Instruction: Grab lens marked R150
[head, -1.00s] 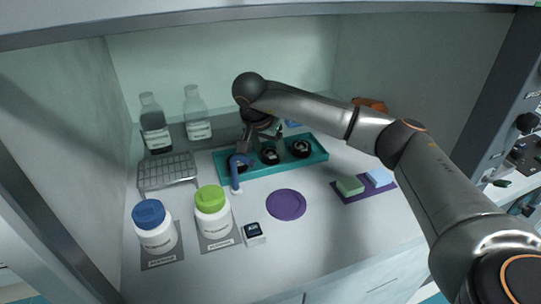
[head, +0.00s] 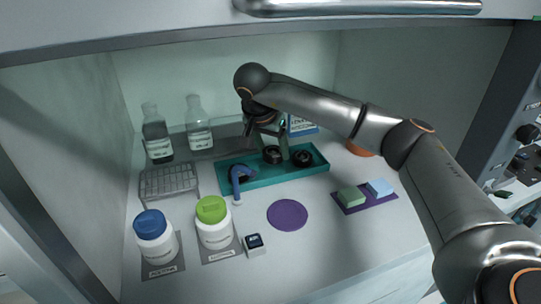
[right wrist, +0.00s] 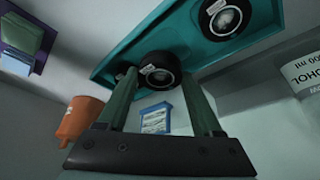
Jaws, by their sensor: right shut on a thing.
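The teal tray (head: 262,183) stands at the middle back of the white work surface. A black round lens (head: 272,154) is between the fingers of my right gripper (head: 268,148), which is shut on it and holds it a little above the tray. In the right wrist view the held lens (right wrist: 160,72) shows between the two green fingers, with a small white label too small to read. A second black lens (head: 302,158) sits at the tray's right end. Another dark lens (head: 238,171) at the left end is partly hidden by a blue curved thing. My left gripper is not in view.
A blue-capped bottle (head: 153,236) and a green-capped bottle (head: 213,222) stand front left. Glass bottles (head: 157,138) and a wire rack (head: 168,182) are behind. A purple disc (head: 288,215) lies in front of the tray. Sponge-like blocks (head: 351,196) lie right.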

